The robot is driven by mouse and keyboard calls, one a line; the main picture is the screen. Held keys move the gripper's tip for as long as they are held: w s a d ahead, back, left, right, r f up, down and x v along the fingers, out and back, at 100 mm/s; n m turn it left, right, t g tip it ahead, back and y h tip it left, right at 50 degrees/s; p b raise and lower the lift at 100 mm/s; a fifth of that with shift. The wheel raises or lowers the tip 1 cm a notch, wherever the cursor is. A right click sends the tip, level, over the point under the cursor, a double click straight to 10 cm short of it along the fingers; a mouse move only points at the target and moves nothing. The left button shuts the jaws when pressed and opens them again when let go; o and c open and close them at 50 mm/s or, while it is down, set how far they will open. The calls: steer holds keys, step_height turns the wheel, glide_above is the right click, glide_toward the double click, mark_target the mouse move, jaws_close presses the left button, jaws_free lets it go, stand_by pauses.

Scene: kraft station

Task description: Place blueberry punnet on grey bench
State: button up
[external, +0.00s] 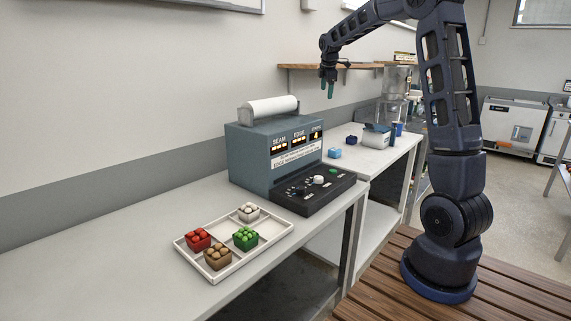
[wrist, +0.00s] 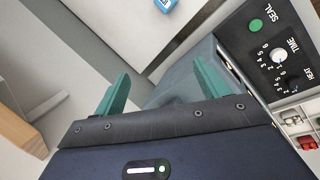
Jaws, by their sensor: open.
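A small dark blue item (external: 350,140) and a lighter blue block (external: 334,153) lie on the far bench, right of the machine; they are too small to tell which, if either, is the blueberry punnet. Part of a light blue object shows at the top of the wrist view (wrist: 165,5). The grey bench (external: 100,250) runs along the wall in the front left. My gripper (external: 328,90) is high above the area behind the machine, pointing down. Its green fingers are apart and empty in the wrist view (wrist: 162,85).
A blue-grey sealing machine (external: 262,160) stands at the grey bench's right end. A white tray (external: 183,246) on that bench holds red, brown, green and white punnets. A wooden shelf (external: 300,67) juts from the wall near my gripper.

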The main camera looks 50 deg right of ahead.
steer(key=s+a+r+m+t+y, duration=0.1)
steer(key=s+a+r+m, duration=0.15)
steer(key=s+a, duration=0.75)
steer(key=s+a+r+m, duration=0.25)
steer(key=s+a, duration=0.45)
steer(key=a, duration=0.5)
steer(key=s+a+f+m, duration=0.1)
steer(key=s+a+f, duration=0.2)
steer(key=s, duration=0.4)
steer(key=s+a+f+m+y, duration=0.1)
steer(key=s+a+f+m, duration=0.1)
steer(key=s+a, duration=0.4)
steer(key=s+a+f+m+t+y, duration=0.1)
steer(key=s+a+f, duration=0.3)
steer(key=s, duration=0.5)
steer(key=shift+s+a+f+m, duration=0.2)
steer(key=shift+a+f+m, duration=0.2)
steer(key=shift+m, duration=0.3)
steer(key=shift+o, duration=0.5)
steer(key=shift+s+a+f, duration=0.1)
steer(key=shift+s+f, duration=0.15)
steer(key=shift+f, duration=0.05)
steer(key=shift+w, duration=0.1)
